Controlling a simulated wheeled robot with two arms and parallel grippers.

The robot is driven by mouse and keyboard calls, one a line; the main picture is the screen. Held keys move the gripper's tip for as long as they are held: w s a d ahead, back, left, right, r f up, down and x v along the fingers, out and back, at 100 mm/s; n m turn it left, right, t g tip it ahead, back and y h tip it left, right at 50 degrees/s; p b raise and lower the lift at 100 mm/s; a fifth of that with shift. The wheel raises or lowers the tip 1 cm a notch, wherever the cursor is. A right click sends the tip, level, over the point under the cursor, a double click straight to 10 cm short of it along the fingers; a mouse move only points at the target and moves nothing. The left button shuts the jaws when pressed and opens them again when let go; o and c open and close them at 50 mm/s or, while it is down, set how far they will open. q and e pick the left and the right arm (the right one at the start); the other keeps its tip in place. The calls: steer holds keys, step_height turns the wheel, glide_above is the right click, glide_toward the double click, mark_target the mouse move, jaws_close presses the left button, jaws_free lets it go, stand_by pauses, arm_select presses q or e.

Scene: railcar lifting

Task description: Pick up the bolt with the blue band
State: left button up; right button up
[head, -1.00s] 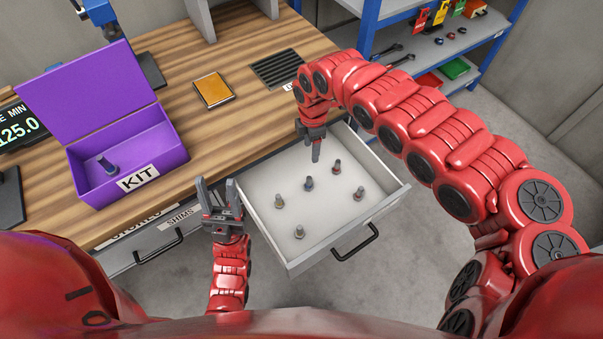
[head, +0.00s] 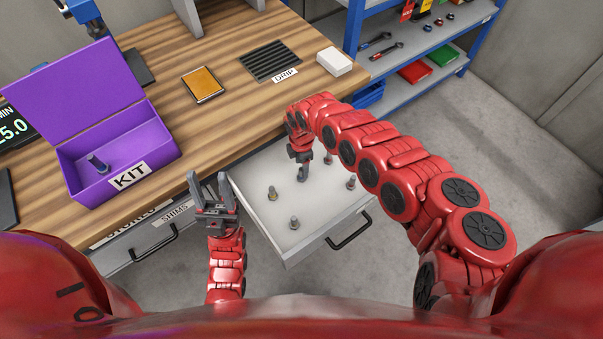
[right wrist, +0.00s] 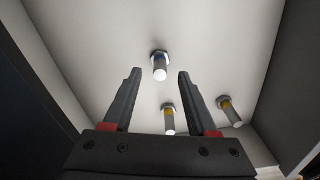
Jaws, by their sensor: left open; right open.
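In the right wrist view, a bolt with a blue band (right wrist: 160,64) stands in the drawer, centred in line with the gap between my right fingers and slightly past their tips. My right gripper (right wrist: 158,78) is open and empty. In the head view the right gripper (head: 302,168) points down over the drawer (head: 257,222), and I cannot clearly separate the blue-banded bolt from its fingers. Two bolts with yellow bands, one nearer the middle (right wrist: 168,117) and one at the right (right wrist: 229,110), show in the wrist view. My left gripper (head: 208,186) is open and empty, left of the drawer.
Other bolts stand in the drawer, at its left (head: 272,193), front (head: 294,222) and right (head: 351,182). An open purple KIT box (head: 150,145) on the bench (head: 215,125) holds one bolt (head: 98,163). Drawer walls surround the right gripper. A blue shelf (head: 425,65) stands behind.

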step_height(320, 180, down, 2)
steer(key=shift+s+a+f, duration=0.1)
steer(key=shift+a+f, duration=0.05)
steer(key=shift+f, duration=0.35)
jaws_close()
